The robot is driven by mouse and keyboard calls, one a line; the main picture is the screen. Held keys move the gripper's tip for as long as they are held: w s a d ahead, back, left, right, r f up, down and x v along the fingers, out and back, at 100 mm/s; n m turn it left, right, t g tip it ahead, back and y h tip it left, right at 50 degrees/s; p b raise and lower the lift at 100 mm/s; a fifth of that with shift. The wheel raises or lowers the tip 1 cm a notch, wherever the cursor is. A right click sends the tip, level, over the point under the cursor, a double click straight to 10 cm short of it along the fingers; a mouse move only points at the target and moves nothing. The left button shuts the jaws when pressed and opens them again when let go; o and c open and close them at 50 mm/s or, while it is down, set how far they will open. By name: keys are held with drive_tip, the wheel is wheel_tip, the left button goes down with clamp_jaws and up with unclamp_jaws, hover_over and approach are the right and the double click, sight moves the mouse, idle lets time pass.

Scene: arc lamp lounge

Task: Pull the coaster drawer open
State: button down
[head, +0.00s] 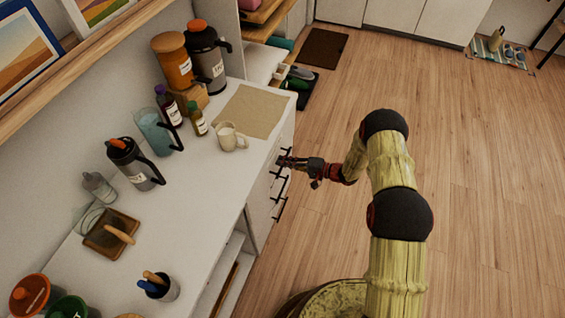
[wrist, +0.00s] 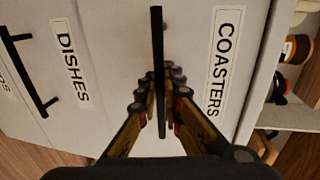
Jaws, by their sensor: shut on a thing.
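The coaster drawer (wrist: 190,30) has a white front with a "COASTERS" label (wrist: 222,65). Its black bar handle (wrist: 157,45) runs between my gripper's fingers in the wrist view. My gripper (wrist: 162,100) is shut on this handle, with a finger on either side. In the head view my gripper (head: 287,162) is at the top handle on the counter's front, and the fingers partly hide that handle. The drawer front looks flush or nearly flush with the cabinet; I see no clear gap.
The "DISHES" drawer (wrist: 70,100) with its own black handle (wrist: 30,75) is beside it in the wrist view. A mug (head: 229,138) and a beige mat (head: 252,110) are on the counter (head: 205,200) above. The wooden floor (head: 480,180) to the right is clear.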

drive_tip(key=f+b+v, duration=0.2)
drive_tip(key=f+v, duration=0.1)
drive_tip(key=v, duration=1.2)
drive_tip(key=d+f+b+v, duration=0.1)
drive_tip(key=f+b+v, duration=0.1)
drive_tip(key=v, duration=1.4)
drive_tip(key=shift+s+d+f, duration=0.25)
drive_tip(key=shift+s+f, duration=0.05)
drive_tip(key=shift+f, duration=0.25)
drive_tip(key=c, duration=2.1)
unclamp_jaws()
drive_tip(key=shift+c, duration=0.2)
drive_tip(key=shift+o, duration=0.5)
drive_tip(key=v, duration=1.2)
drive_tip(key=shift+w, duration=0.1)
